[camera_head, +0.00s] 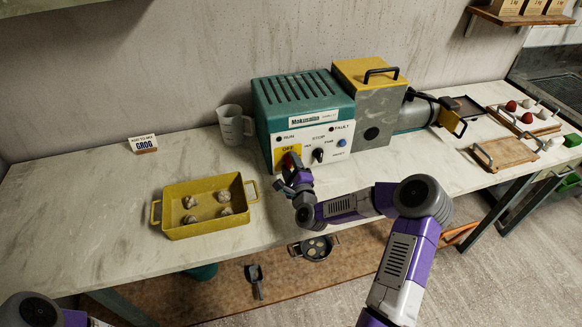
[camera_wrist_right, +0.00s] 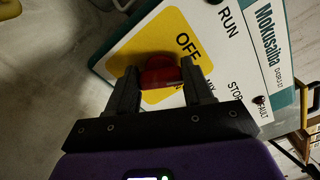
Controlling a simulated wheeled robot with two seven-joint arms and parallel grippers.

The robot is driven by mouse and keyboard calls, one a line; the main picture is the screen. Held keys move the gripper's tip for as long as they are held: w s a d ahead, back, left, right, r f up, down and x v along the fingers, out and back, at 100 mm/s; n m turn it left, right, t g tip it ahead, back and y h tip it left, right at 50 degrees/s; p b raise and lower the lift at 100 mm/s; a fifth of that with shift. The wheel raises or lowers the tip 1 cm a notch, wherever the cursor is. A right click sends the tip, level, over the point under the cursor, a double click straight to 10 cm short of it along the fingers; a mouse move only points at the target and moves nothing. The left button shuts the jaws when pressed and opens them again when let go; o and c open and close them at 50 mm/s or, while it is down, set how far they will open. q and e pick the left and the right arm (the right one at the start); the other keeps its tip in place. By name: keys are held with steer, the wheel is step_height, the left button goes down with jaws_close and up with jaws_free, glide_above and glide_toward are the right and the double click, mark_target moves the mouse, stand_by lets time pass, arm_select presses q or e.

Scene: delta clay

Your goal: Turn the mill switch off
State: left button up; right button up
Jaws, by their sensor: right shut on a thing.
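The mill (camera_head: 300,105) is a green box with a white control panel on the worktable. Its switch is a red knob (camera_wrist_right: 160,77) on a yellow plate (camera_wrist_right: 192,27) marked OFF, at the panel's lower left. My right gripper (camera_head: 291,168) is at the panel, and its fingers are shut on the red knob, one on each side, as the right wrist view shows. In the head view the gripper partly hides the knob. The knob's exact angle is hard to tell.
A yellow tray (camera_head: 176,226) with several clay lumps stands left of the mill. A jug (camera_head: 232,126) and a GROG sign (camera_head: 143,143) stand behind it. The table's left part is clear.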

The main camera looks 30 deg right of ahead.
steer(key=n+b, duration=0.2)
steer(key=n, duration=0.3)
steer(key=shift+r+n+b, duration=0.1)
steer(key=shift+n+b, duration=0.2)
stand_by(0.4)
steer(key=o, duration=0.8)
steer(key=shift+o, duration=1.2)
steer(key=shift+w, duration=0.1)
steer(key=shift+p+v, duration=0.5)
steer(key=shift+v, duration=3.3)
